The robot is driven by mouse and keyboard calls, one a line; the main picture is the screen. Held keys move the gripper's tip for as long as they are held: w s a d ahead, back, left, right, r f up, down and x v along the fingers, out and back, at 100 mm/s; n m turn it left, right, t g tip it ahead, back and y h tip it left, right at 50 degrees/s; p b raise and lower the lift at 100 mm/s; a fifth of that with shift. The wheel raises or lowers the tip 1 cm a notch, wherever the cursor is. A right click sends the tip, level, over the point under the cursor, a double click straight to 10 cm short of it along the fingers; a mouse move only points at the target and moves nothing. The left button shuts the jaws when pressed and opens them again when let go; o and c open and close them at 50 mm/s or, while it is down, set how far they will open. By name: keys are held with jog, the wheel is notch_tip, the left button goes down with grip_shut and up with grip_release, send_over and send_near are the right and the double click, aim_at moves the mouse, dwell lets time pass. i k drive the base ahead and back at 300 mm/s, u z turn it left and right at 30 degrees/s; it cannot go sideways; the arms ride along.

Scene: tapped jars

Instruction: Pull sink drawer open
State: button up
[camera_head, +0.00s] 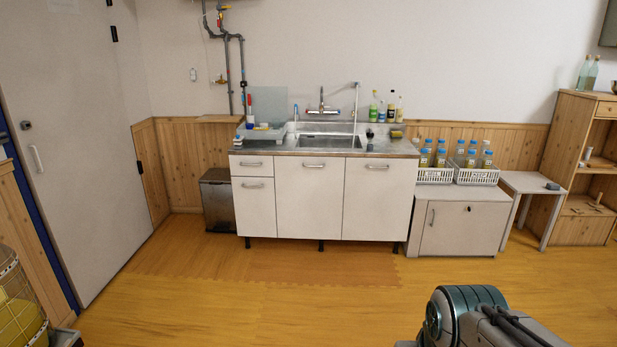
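The white sink cabinet (309,200) stands against the back wall with a steel sink (328,141) on top. Its sink drawer (252,166) is at the upper left of the front, with a horizontal metal handle, and looks closed. Below it is a taller front (254,205) with its own handle. Two wide doors, each with a handle near the top, fill the rest and look closed. Part of my arm shows at the bottom right, well in front of the cabinet and apart from it. My gripper is not in view.
A dark bin (217,200) stands just left of the cabinet. A low grey cabinet (460,225) with crates of bottles (434,175) stands at its right, then a small table (534,184) and a wooden shelf (582,150). The wooden floor (250,295) in front is clear.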

aim_at(258, 156)
jog(key=u, duration=0.15)
jog(key=i, duration=1.6)
jog(key=u, duration=0.35)
jog(key=i, duration=2.95)
jog(key=u, duration=0.15)
